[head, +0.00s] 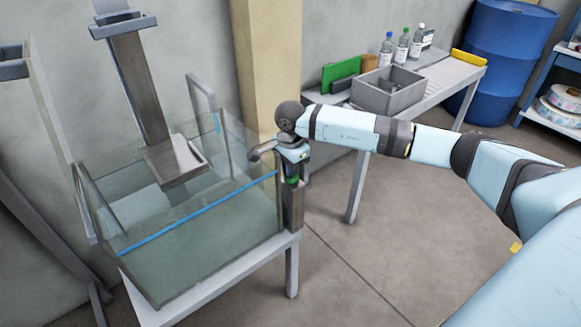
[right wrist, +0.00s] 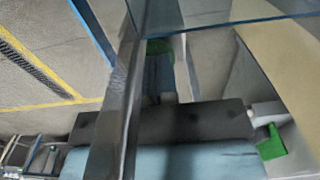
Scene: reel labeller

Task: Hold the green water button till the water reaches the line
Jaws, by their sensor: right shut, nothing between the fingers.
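A glass water tank (head: 200,245) stands on a light table at the left. A blue line (head: 200,212) runs along its front pane. Greenish water shows behind the pane below the line; I cannot tell exactly how its surface lies against the line. The green button (head: 292,181) is on top of a dark post (head: 293,207) at the tank's right corner. My right gripper (head: 292,170) is shut and empty, pointing down right over the button. Its tips hide part of the button, so contact is unclear. My left gripper is not in view.
A grey spout (head: 262,151) is beside my right wrist. Behind, a bench holds a grey bin (head: 387,92), a green box (head: 341,75), several bottles and a yellow item (head: 469,58). A blue barrel (head: 506,50) stands at the back right. The floor between is clear.

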